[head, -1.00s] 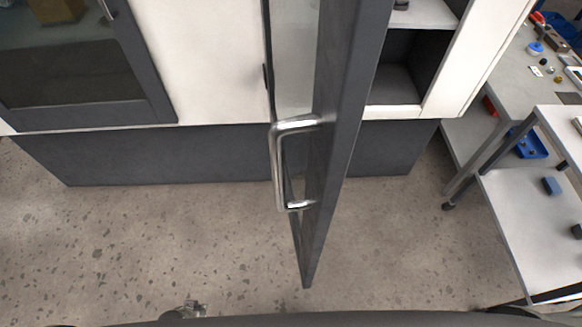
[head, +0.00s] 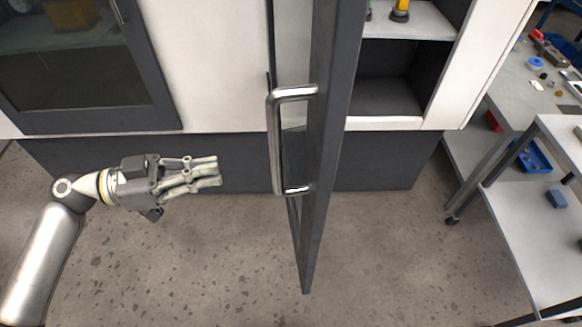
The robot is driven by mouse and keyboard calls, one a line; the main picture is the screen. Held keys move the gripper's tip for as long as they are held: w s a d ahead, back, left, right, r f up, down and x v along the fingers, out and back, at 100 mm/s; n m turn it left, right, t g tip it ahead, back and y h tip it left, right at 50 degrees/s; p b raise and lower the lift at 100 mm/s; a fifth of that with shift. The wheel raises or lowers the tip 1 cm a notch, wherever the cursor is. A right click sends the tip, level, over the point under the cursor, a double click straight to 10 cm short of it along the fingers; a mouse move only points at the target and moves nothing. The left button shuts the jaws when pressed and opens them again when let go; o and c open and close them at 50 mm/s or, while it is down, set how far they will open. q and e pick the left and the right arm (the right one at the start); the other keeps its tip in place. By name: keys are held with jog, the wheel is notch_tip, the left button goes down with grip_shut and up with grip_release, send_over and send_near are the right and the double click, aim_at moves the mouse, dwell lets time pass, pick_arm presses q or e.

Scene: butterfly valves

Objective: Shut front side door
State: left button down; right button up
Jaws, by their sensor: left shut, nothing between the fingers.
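The front side door (head: 325,150) stands open, swung out from the white cabinet toward me, and I see it nearly edge-on. Its dark frame holds a glass pane. A silver bar handle (head: 276,143) is on its left face. My left gripper (head: 217,170) is to the left of the handle, apart from it, with its fingers pointing right toward the door. The fingers are together and empty. My right gripper is not in view.
The open compartment (head: 393,78) shows right of the door, with small items on its shelf. A closed glass door (head: 75,60) is at the left. Metal carts (head: 530,215) with tools stand at the right. Speckled floor (head: 200,270) is clear in front.

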pick_arm(q)
jog(key=d+r+m+p, duration=0.1)
jog(key=d+p, duration=0.7)
jog(key=d, duration=0.6)
jog(key=shift+w+d+r+g+h+p, duration=0.2)
jog(key=shift+w+r+g+h+p, duration=0.1)
jog(key=shift+r+g, duration=0.1)
